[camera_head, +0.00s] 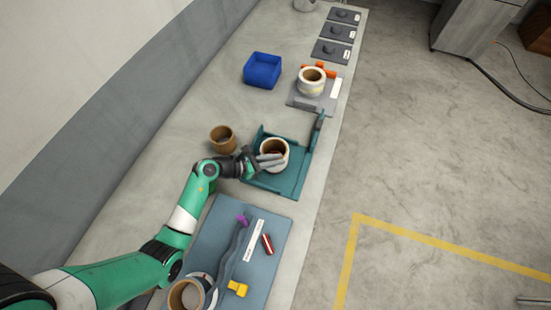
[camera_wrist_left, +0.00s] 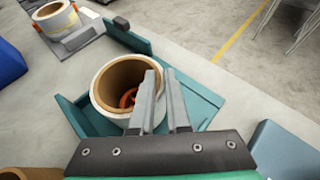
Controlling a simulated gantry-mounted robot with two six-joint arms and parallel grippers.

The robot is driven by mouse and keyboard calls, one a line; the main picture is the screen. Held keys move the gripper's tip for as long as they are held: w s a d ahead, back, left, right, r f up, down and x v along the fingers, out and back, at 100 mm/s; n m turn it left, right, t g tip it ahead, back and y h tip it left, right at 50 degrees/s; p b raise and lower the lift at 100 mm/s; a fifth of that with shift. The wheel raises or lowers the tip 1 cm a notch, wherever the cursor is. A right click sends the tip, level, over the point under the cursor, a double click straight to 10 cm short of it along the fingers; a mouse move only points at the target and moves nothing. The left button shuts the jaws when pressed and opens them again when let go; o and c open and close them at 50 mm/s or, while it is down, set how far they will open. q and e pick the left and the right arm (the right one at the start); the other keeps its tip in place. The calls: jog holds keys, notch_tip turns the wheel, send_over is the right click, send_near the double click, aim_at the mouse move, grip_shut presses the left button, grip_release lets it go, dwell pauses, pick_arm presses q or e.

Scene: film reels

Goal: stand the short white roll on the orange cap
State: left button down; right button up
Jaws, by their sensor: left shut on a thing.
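The short white roll (camera_head: 264,153) has a brown cardboard core and is upright over the teal tray (camera_head: 290,186). It also shows in the left wrist view (camera_wrist_left: 113,113). My left gripper (camera_head: 272,160) is shut on the roll's near wall, with one finger at the opening and the other outside. An orange part, which looks like the orange cap (camera_wrist_left: 128,97), shows through the roll's core. The roll hides most of it, and I cannot tell whether the roll touches it. My right gripper is not in view.
A brown ring (camera_head: 222,140) stands left of the tray. A blue bin (camera_head: 262,71) and another white roll (camera_head: 311,86) on a grey stand are farther back. A blue-grey mat (camera_head: 215,240) with small items lies nearer. The bench's right edge is close to the tray.

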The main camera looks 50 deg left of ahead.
pick_arm(q)
jog(key=shift+r, duration=0.1)
dwell(0.3)
jog(key=shift+f+b, duration=0.3)
jog(key=shift+f, duration=0.35)
jog(key=c, duration=1.2)
grip_release()
jog(key=p+v, duration=0.7)
jog(key=v, duration=0.4)
jog(key=shift+r+p, duration=0.1)
jog(key=shift+p, duration=0.25)
